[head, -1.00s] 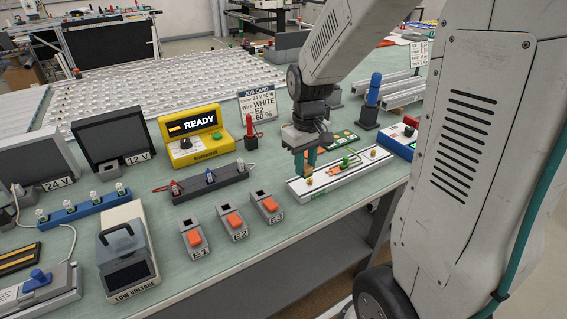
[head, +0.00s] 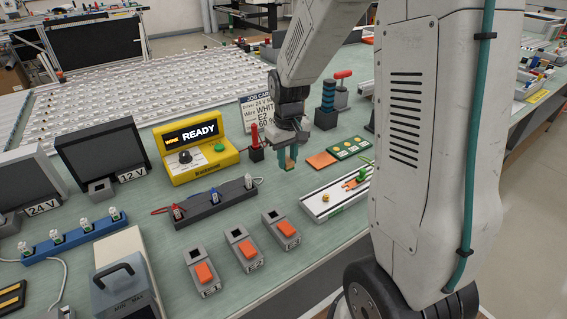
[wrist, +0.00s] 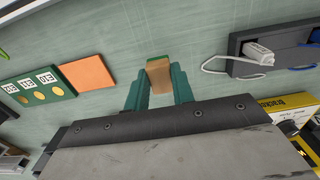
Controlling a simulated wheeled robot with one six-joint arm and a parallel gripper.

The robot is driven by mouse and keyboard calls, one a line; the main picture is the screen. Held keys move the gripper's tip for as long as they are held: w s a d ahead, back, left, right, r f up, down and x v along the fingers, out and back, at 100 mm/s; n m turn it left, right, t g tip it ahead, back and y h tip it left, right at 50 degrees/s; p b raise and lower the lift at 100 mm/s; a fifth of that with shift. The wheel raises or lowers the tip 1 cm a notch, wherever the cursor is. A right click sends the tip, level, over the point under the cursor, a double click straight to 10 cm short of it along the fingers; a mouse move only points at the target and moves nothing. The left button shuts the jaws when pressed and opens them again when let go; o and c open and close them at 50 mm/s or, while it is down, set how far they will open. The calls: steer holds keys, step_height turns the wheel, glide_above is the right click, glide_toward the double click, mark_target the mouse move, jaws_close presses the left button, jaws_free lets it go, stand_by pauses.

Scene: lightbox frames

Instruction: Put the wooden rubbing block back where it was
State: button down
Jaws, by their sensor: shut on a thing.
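The wooden rubbing block (wrist: 158,72) is a small brown block between the teal fingertips of my gripper (wrist: 158,88) in the wrist view. My gripper is shut on it. In the head view, my gripper (head: 287,160) points down over the green bench top, between the dark three-post strip and the orange pad. A small part of the block (head: 292,154) shows there between the fingers. The bench surface ahead of the block looks bare in the wrist view. I cannot tell the exact gap between block and bench.
An orange pad (head: 321,159) and a green board (head: 351,148) lie right of my gripper. A white rail (head: 325,200) with a green clip lies in front. The dark post strip (head: 215,205) and yellow READY box (head: 197,150) stand left. Switches E1 to E3 line the front.

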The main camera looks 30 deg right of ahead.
mark_target(288, 160)
steer(key=shift+f, duration=1.65)
steer(key=shift+f, duration=0.1)
steer(key=c, duration=1.2)
jaws_free()
step_height(288, 160, up, 12)
steer(key=shift+t, duration=0.6)
steer(key=shift+s+a+r, duration=1.35)
steer(key=shift+s+a, duration=0.35)
steer(key=shift+s, duration=2.35)
steer(key=shift+s+a+r, duration=1.3)
steer(key=shift+s+a, duration=0.45)
steer(key=shift+s, duration=2.3)
steer(key=shift+s+a+r, duration=1.35)
steer(key=shift+s+a, duration=0.35)
steer(key=shift+s, duration=2.35)
